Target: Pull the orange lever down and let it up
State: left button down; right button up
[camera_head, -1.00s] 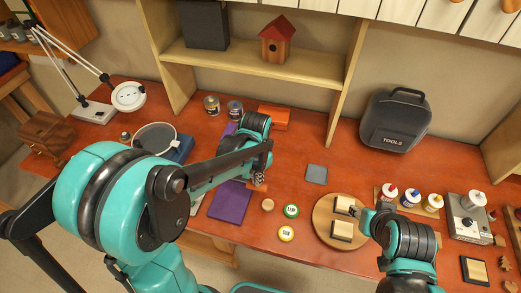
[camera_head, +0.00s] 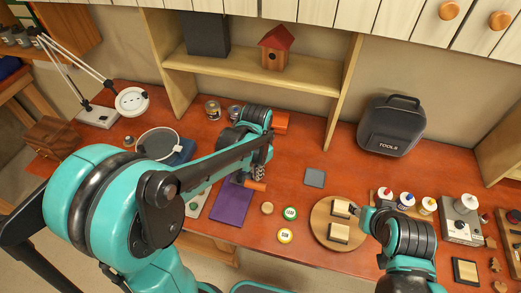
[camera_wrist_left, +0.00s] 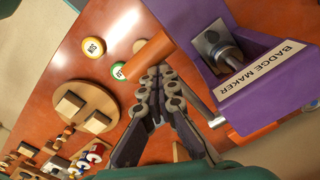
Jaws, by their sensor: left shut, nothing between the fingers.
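The orange lever's grip (camera_head: 254,186) shows low, over the purple base of the badge maker (camera_head: 231,203). In the left wrist view the grip (camera_wrist_left: 153,48) is a thick orange cylinder beside the purple press body (camera_wrist_left: 265,80), labelled BADGE MAKER. My left gripper (camera_head: 259,172) is shut and empty. Its dark fingertips (camera_wrist_left: 160,74) are at the grip, seemingly touching it; my arm hides much of the press in the head view. My right gripper (camera_head: 367,214) is by the round wooden board; its jaws are too unclear to read.
A green badge (camera_head: 290,213) and a yellow badge (camera_head: 285,236) lie right of the press. The round wooden board (camera_head: 323,236) holds blocks. Several glue bottles (camera_head: 406,200) and a grey control box (camera_head: 461,226) stand at the right. A tool case (camera_head: 391,126) sits behind.

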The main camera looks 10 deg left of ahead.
pick_arm(q)
notch_tip(320, 180, up, 12)
jog(key=p, duration=0.8)
jog(key=shift+s+r, duration=0.1)
jog(key=shift+r, duration=0.05)
jog(key=s+a+r+n+t, duration=0.5)
jog(key=s+r+n+t, duration=0.15)
jog(key=s, duration=0.35)
notch_tip(320, 180, down, 27)
jog(key=b, duration=2.5)
jog(key=shift+w+d+r+t, duration=0.15)
jog(key=shift+w+t, duration=0.05)
jog(key=shift+t, duration=0.15)
